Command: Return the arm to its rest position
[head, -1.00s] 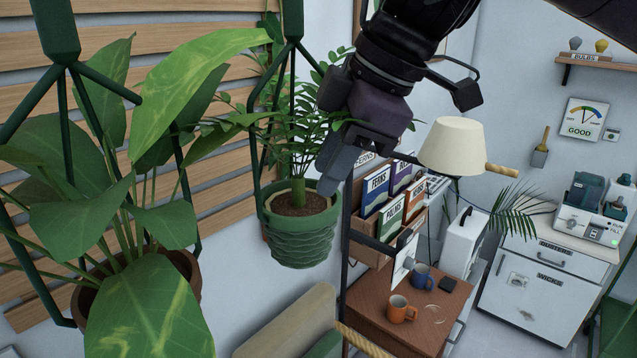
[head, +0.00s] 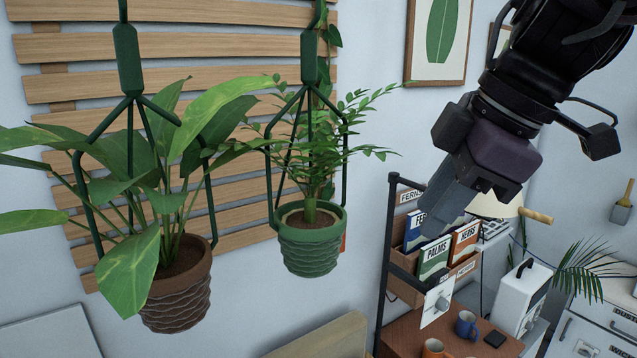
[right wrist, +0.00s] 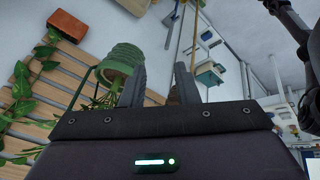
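My right gripper (head: 440,208) reaches down from the upper right in the head view, in front of the seed-packet rack and to the right of the green pot. In the right wrist view its two fingers (right wrist: 160,78) stand apart with nothing held between them. The green pot (head: 309,252) with a leafy plant hangs clear of the gripper. It also shows in the right wrist view (right wrist: 122,56), beside the left finger. A brown pot (head: 178,300) with a broad-leaved plant hangs farther left. My left gripper is out of view.
Wooden slats (head: 60,47) line the wall behind the plants. A rack of packets (head: 433,258), a lamp (head: 497,205), an orange mug (head: 436,348) and a blue mug (head: 466,324) are below the gripper. Open wall lies between the green pot and gripper.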

